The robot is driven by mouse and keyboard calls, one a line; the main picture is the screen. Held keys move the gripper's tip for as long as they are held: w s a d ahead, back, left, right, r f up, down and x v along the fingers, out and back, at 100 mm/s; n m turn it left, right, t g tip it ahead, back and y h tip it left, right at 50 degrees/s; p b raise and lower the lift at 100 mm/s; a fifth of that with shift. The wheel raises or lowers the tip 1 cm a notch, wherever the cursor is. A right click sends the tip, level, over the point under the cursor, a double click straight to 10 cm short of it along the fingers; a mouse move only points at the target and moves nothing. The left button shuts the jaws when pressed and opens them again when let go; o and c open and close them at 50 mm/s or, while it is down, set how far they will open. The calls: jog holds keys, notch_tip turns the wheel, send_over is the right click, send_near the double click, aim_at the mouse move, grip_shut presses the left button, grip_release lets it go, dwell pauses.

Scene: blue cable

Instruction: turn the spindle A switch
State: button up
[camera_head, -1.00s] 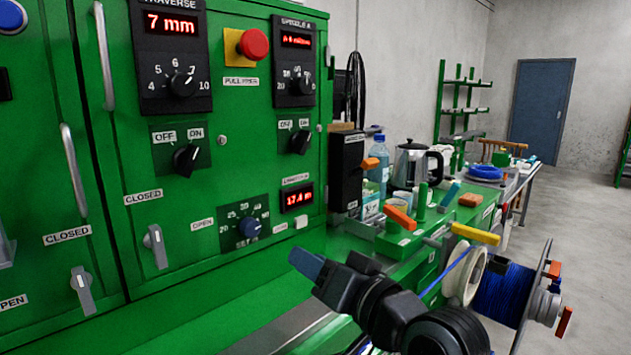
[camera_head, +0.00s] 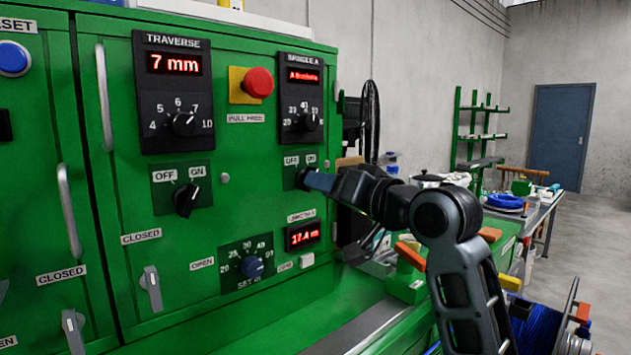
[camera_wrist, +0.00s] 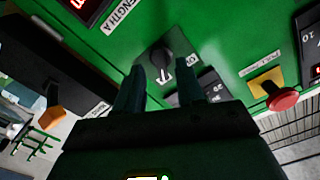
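The spindle A switch (camera_head: 302,179) is a black rotary knob on the green cabinet, below the OFF and ON labels. In the head view my fingertips partly cover it, and its setting is hard to read. In the wrist view the knob (camera_wrist: 161,60) shows just ahead of and between my two fingertips. My gripper (camera_head: 317,181) is at the panel from the right, with its fingers apart on either side of the knob. In the wrist view my gripper (camera_wrist: 161,73) is open, with nothing visibly clamped; contact cannot be told.
The spindle A dial (camera_head: 310,123) sits above the switch and a red length display (camera_head: 303,235) below. A red emergency button (camera_head: 257,83) is up and left. The traverse switch (camera_head: 186,200) is further left. A blue cable spool (camera_head: 540,330) stands at lower right.

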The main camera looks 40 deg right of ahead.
jog(key=w, duration=0.3)
jog(key=shift+w, duration=0.15)
grip_shut()
dwell(0.3)
